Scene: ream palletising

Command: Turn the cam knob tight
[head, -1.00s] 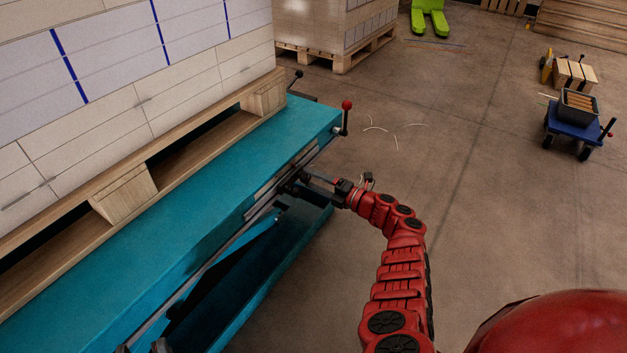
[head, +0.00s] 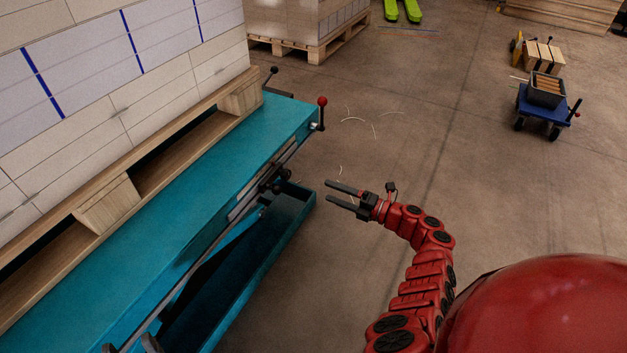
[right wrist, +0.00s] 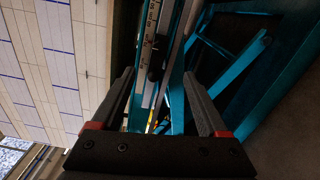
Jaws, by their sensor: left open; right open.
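A black knob (head: 287,174) sits on the side rail of the teal lift table (head: 190,225), near its far end. A second dark fitting is just below it, and I cannot tell for sure which is the cam knob. My right gripper (head: 328,191) is open and empty, to the right of the knob and apart from it, with its fingers towards the table. In the right wrist view a dark knob (right wrist: 156,72) shows beside a marked scale (right wrist: 147,50), beyond the open fingers (right wrist: 158,92). My left gripper is not clearly visible.
A red-ball lever (head: 322,103) stands at the table's far corner. A wooden pallet (head: 160,168) with stacked reams covers much of the tabletop. A blue cart (head: 543,110) stands far right. The floor right of the table is open, with loose strips on it.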

